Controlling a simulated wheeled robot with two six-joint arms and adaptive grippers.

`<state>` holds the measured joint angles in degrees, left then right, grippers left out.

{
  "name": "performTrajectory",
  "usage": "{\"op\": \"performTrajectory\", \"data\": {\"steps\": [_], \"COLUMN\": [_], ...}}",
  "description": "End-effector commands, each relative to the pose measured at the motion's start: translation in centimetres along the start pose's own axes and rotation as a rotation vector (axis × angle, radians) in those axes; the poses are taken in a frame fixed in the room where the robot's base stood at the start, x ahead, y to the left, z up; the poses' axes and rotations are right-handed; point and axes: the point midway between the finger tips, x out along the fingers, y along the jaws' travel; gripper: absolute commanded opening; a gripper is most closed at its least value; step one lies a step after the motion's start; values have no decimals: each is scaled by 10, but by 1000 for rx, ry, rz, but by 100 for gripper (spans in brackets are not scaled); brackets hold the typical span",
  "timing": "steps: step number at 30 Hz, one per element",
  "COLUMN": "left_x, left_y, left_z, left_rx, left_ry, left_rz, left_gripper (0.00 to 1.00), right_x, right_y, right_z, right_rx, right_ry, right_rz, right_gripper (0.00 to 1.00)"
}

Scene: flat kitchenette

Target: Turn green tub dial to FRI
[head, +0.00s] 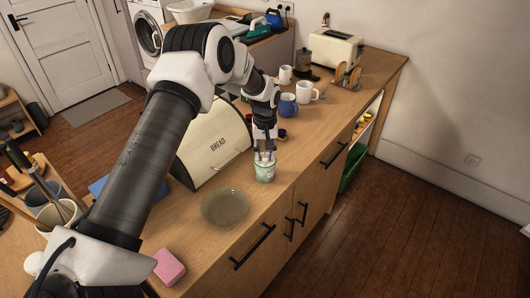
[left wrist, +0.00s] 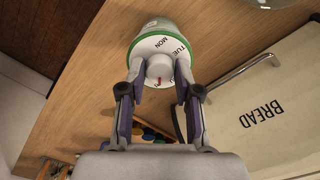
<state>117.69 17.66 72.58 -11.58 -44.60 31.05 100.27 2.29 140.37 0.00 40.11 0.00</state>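The green tub (head: 264,174) stands on the wooden counter in front of the bread bin. In the left wrist view the tub (left wrist: 153,28) shows a green rim and a white top marked MON and TUE; other marks are hidden by my fingers. A pale round dial knob (left wrist: 159,67) sits in its middle, with a small red mark near its lower edge. My left gripper (head: 264,157) is over the tub, pointing down. In the wrist view its two fingers (left wrist: 159,80) are spread on either side of the knob, with gaps visible. My right gripper is not in view.
The cream bread bin (head: 215,145) stands close behind the tub. A glass plate (head: 226,207) and a pink sponge (head: 169,267) lie towards the front left. A blue mug (head: 288,105) and white mugs (head: 306,92) stand farther along the counter. The counter edge is close on the right.

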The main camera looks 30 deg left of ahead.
Motion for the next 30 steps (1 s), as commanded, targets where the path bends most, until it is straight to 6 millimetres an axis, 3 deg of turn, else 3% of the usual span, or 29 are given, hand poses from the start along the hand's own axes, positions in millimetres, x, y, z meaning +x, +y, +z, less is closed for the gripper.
{"op": "performTrajectory", "data": {"steps": [13,17,24,30], "left_x": [-8,-33,-94,-118], "left_y": [0,0,1,0], "left_z": [0,-1,-1,-1], "left_rx": [0,0,0,0], "left_ry": [1,3,3,0], "left_rz": [1,2,2,0], "left_gripper": [55,55,55,55], "right_x": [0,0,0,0], "right_y": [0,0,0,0], "right_z": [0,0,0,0], "right_rx": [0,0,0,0], "right_ry": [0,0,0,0], "right_rz": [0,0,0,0], "right_gripper": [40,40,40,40]}}
